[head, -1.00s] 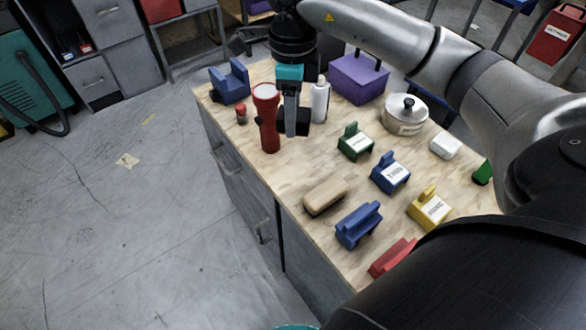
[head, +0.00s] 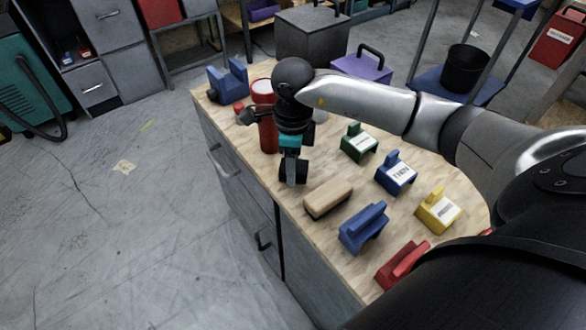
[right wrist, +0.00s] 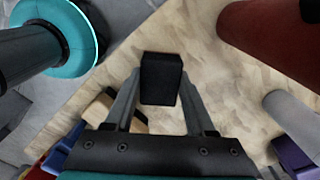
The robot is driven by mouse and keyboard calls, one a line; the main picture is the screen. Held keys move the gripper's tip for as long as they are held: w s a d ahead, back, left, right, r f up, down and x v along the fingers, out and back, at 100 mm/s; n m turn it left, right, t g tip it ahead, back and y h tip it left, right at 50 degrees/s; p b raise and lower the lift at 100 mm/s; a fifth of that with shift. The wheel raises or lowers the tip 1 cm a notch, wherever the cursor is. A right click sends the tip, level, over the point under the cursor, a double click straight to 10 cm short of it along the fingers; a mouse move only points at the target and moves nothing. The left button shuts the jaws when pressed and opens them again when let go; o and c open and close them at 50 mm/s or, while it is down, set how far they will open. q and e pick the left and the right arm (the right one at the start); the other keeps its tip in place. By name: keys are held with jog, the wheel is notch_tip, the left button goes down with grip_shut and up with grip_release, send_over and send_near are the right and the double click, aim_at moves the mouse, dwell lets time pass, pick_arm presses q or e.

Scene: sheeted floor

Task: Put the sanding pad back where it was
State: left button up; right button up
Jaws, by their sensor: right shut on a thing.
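My right gripper (head: 291,182) points down near the table's left edge, between the red flashlight and the tan block. It is shut on a small black block, apparently the sanding pad (head: 302,170). In the right wrist view the sanding pad (right wrist: 160,78) sits between the two fingers (right wrist: 158,98), with wooden tabletop behind it. It looks held above the table; the exact gap is unclear.
On the table (head: 250,183) stand the red flashlight (head: 266,130), a tan block (head: 328,197), and blue (head: 364,227), green (head: 359,141), yellow (head: 438,208) and red (head: 402,264) holders. A blue holder (head: 228,82) stands at the far corner. My arm covers the table's right part.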

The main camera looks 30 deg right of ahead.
pick_arm(q)
jog(key=shift+w+d+r, duration=0.15)
jog(key=shift+w+d, duration=0.05)
pick_arm(e)
jog(key=shift+f, duration=0.45)
jog(key=shift+f, duration=0.15)
jog(key=o, duration=1.2)
pick_arm(q)
jog(key=shift+w+d+r, duration=0.1)
jog(key=shift+w, duration=0.05)
pick_arm(e)
jog(key=shift+r, duration=0.35)
pick_arm(q)
jog(key=s+a+f+p, duration=0.2)
jog(key=s+a+p, duration=0.1)
jog(key=s, duration=0.3)
jog(key=shift+a, duration=0.7)
pick_arm(e)
notch_tip(320, 180, up, 12)
jog(key=shift+f, duration=0.2)
pick_arm(q)
jog(key=shift+s, duration=0.1)
